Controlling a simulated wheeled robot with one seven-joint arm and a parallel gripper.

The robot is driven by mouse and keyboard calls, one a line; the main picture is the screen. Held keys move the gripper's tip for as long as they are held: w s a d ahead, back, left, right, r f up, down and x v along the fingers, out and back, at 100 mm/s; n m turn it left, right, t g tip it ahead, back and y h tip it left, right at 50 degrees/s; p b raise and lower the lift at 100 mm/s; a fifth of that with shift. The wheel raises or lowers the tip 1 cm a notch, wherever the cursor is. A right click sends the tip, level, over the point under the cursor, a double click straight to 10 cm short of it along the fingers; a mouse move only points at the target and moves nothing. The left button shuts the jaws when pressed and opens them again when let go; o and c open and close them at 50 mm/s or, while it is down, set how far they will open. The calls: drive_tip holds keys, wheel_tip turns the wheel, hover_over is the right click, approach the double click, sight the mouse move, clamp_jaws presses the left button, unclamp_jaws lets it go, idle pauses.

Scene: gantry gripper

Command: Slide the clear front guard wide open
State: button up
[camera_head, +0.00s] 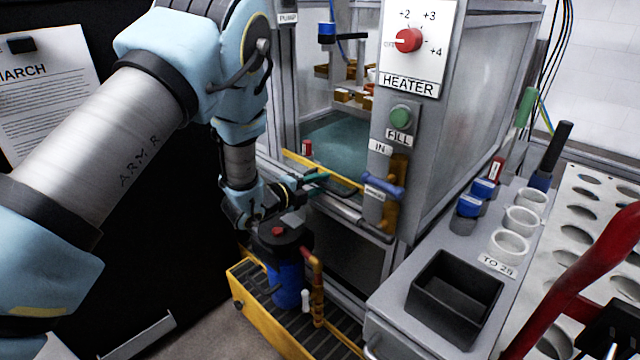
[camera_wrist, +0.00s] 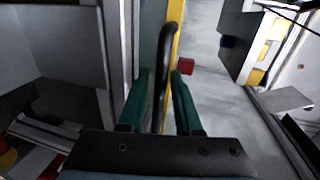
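The clear front guard shows mainly by its yellow edge strip (camera_head: 325,172), which runs across the front of the grey machine below the teal bath. The strip also shows in the wrist view (camera_wrist: 174,45). A curved black handle (camera_wrist: 165,75) stands along this strip. My gripper (camera_head: 318,184) is at the handle, and its green fingers are apart. In the wrist view, the handle lies between the fingers (camera_wrist: 160,78), with gaps visible beside it. The clear pane is hard to make out, so I cannot tell how far it stands open.
A heater panel with a red knob (camera_head: 408,40) and a green button (camera_head: 401,115) are right of the opening. A bench with a black bin (camera_head: 455,296) and white cups is at right.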

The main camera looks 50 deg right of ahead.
drive_tip(key=shift+o, duration=0.9)
drive_tip(key=v, duration=1)
drive_tip(key=shift+a, duration=0.35)
